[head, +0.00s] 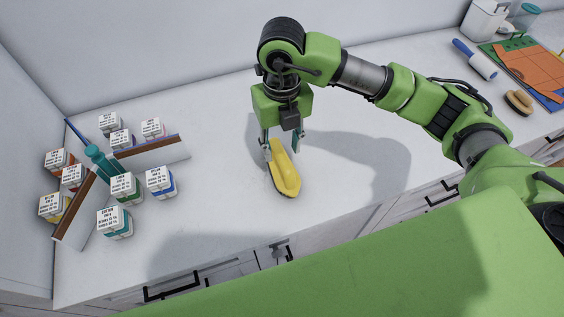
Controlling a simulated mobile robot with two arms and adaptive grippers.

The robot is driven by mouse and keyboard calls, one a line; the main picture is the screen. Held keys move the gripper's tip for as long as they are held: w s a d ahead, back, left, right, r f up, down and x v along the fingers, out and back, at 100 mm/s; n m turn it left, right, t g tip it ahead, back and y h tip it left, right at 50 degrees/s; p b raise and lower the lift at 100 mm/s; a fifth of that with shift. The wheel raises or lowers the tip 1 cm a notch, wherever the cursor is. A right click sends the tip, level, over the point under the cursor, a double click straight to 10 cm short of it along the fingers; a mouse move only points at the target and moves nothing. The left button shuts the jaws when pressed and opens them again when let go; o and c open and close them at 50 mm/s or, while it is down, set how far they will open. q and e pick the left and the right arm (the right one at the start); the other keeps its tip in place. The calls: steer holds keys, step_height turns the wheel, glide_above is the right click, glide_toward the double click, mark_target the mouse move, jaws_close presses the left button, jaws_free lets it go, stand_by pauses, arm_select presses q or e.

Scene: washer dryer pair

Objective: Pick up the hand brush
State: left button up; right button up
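The yellow hand brush (285,175) lies on the white countertop in the middle of the head view. Its narrow handle end points away from me and its wide end, with a dark underside, points toward the front edge. My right gripper (281,146) points down over the handle end. Its fingers are apart, one on each side of the handle. The left finger looks close to the handle, and a gap shows at the right finger. Whether either touches is unclear. My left gripper is not in view.
Several small labelled boxes (114,222), a teal-handled tool (103,163) and low dividers (150,154) stand at left. A smaller wooden brush (519,101), a roller (476,60) and coloured boards (530,72) lie at far right. The counter around the yellow brush is clear.

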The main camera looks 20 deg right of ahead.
mark_target(283, 157)
steer(key=shift+f+p, duration=0.5)
steer(key=shift+f, duration=0.05)
step_height(283, 157, down, 3)
steer(key=shift+f+p, duration=0.2)
steer(key=shift+p, duration=0.7)
steer(key=shift+f, duration=0.5)
jaws_close()
